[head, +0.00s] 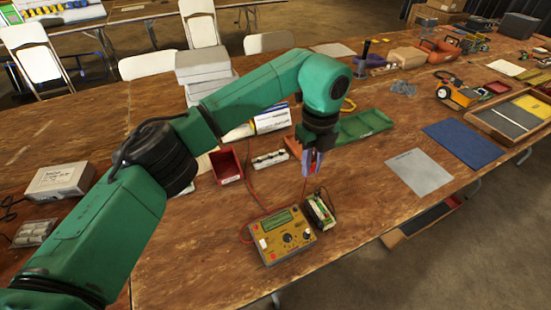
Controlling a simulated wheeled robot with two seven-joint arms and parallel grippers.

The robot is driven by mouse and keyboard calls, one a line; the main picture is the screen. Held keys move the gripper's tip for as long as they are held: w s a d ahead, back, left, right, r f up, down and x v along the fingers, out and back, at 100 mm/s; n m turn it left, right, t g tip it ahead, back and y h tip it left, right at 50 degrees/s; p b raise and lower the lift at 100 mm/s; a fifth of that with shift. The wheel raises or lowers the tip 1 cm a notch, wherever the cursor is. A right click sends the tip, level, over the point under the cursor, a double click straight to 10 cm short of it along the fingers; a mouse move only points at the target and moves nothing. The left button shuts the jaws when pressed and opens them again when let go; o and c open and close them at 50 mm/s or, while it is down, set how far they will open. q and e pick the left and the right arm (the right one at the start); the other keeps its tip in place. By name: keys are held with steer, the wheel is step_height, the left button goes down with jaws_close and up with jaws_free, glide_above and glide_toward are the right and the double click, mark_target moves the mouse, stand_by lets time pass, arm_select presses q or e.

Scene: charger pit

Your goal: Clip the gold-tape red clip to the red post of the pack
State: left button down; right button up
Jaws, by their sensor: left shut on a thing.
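A yellow charger (284,236) with a small screen and knobs lies near the table's front edge. The pack (320,211), a small dark block with a pale and green top, stands just right of it. My left gripper (311,168) points down above and slightly behind the pack, apart from it. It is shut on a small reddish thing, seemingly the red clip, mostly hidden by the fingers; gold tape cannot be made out. A red lead (250,192) runs up from the charger. The pack's posts are too small to tell apart. My right gripper is out of view.
A red bin (227,166), a white strip (269,160) and a green tray (364,126) lie behind the charger. A grey sheet (419,172) and a blue mat (463,144) lie to the right. Bare table (190,240) is left of the charger.

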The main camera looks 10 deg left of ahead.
arm_select(q)
steer(key=w+d+p, duration=0.3)
steer(key=d, duration=0.4)
steer(key=f+b, duration=0.3)
steer(key=f, duration=0.1)
steer(key=f+b, duration=0.4)
steer(key=f, duration=0.1)
steer(key=f+b, duration=0.3)
steer(key=f, duration=0.2)
steer(key=shift+s+d, duration=0.1)
steer(key=shift+d, duration=0.15)
steer(key=shift+r, duration=0.2)
steer(key=shift+f, duration=0.15)
steer(key=shift+f+b, duration=3.1)
steer(key=shift+f, duration=0.35)
steer(key=shift+f+b, duration=0.2)
steer(key=shift+b, duration=0.25)
steer(key=c, duration=0.7)
jaws_free()
